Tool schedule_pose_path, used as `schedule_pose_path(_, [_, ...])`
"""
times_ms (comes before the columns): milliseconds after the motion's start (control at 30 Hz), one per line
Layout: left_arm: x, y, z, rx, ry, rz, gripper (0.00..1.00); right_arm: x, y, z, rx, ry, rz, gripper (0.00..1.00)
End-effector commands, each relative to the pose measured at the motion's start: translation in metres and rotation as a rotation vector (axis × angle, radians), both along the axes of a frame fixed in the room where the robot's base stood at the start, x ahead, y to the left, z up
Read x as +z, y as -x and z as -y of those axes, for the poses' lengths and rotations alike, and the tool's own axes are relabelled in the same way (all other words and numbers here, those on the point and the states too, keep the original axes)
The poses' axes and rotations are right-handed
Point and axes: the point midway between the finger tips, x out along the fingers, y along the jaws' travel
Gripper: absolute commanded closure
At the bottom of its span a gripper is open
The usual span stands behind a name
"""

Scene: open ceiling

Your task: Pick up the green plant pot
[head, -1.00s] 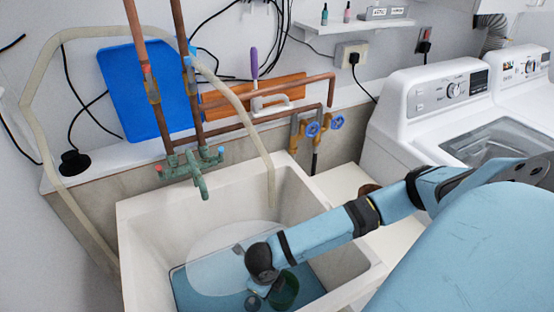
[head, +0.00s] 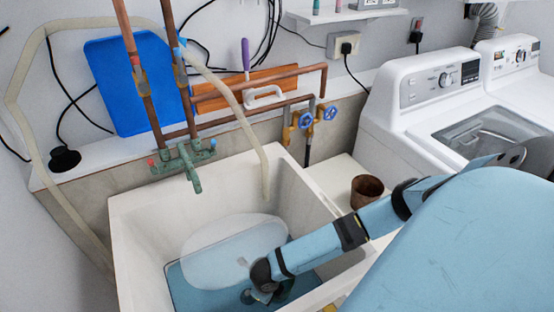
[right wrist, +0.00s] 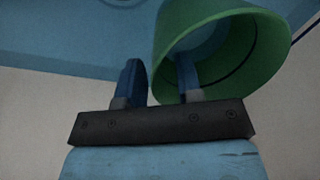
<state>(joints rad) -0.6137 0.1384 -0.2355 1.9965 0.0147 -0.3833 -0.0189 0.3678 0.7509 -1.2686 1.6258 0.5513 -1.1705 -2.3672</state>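The green plant pot (right wrist: 225,50) shows in the right wrist view with its open mouth toward me. In the head view I cannot make it out; my right arm hides that part of the sink. My right gripper (right wrist: 160,80) has its two blue fingers apart. One finger is outside the pot's wall and the other reaches into its mouth, with a visible gap between them. In the head view the right gripper (head: 262,294) is low inside the white sink (head: 130,245). My left gripper is not in view.
A blue tray or mat (head: 183,290) and a pale translucent disc (head: 215,250) are in the sink. A brown pot (head: 367,191) stands on the ledge to its right. A green tap (head: 188,165) and a beige hose (head: 264,180) hang over the sink. Washing machines (head: 425,110) stand at right.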

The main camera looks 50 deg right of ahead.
Motion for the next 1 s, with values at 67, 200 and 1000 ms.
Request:
schedule_pose_path(67, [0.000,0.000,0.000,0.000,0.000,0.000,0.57,0.000,0.000,0.000,0.000,0.000,0.000,0.67])
schedule_pose_path(200, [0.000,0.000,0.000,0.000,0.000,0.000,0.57,0.000,0.000,0.000,0.000,0.000,0.000,0.90])
schedule_pose_path(1000, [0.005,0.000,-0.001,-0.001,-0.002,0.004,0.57,0.044,-0.001,0.000,0.000,-0.001,0.004,1.00])
